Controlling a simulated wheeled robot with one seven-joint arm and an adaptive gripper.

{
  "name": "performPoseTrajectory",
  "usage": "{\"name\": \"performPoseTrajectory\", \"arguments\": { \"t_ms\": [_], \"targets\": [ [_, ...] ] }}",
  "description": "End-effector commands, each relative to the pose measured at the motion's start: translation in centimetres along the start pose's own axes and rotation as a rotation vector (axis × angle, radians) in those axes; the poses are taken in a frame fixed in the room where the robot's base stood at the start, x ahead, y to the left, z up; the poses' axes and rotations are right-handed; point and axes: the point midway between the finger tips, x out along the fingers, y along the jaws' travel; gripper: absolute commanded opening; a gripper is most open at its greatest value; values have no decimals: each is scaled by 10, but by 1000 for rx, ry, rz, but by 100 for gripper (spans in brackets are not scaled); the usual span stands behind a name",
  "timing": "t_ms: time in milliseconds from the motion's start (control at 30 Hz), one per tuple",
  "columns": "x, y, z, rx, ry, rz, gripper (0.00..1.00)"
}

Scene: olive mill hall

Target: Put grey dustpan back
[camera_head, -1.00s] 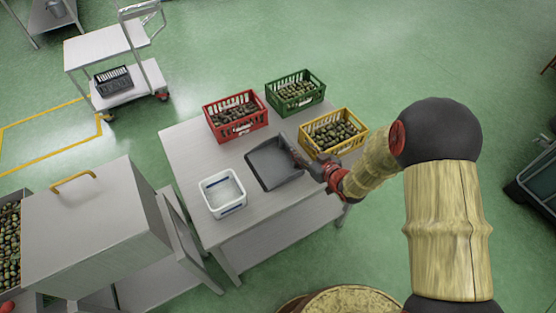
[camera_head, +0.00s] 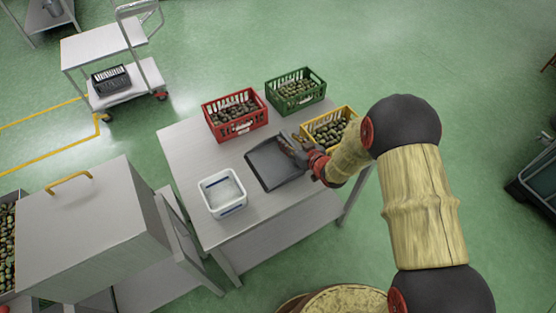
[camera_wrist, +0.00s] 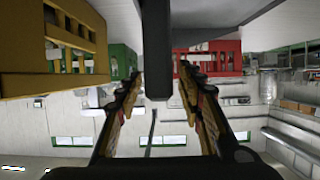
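The grey dustpan (camera_head: 268,165) lies on the light table (camera_head: 190,160), among the crates and the white bin. Its handle side points right, toward my gripper (camera_head: 297,150). In the wrist view a dark bar, which looks like the dustpan's handle (camera_wrist: 157,45), stands between the tips of my gripper (camera_wrist: 161,78). The fingers are apart, with visible gaps on both sides of the bar. My gripper partly covers the handle in the head view, so contact there cannot be seen.
Red (camera_head: 236,124), green (camera_head: 312,96) and yellow (camera_head: 345,115) olive crates stand close by on the table; the yellow one is beside my gripper. A white bin (camera_head: 222,206) stands at the near left. A cart (camera_head: 90,50) and a metal cabinet (camera_head: 75,220) are off the table.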

Motion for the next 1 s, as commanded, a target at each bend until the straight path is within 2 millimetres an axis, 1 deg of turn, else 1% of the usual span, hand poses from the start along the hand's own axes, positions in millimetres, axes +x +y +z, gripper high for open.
{"name": "performPoseTrajectory", "arguments": {
  "t_ms": [200, 867, 1000],
  "targets": [
    [1, 0, -1, 0, 1, 0, 38],
    [0, 0, -1, 0, 1, 0, 0],
    [0, 0, -1, 0, 1, 0, 0]
  ]
}}
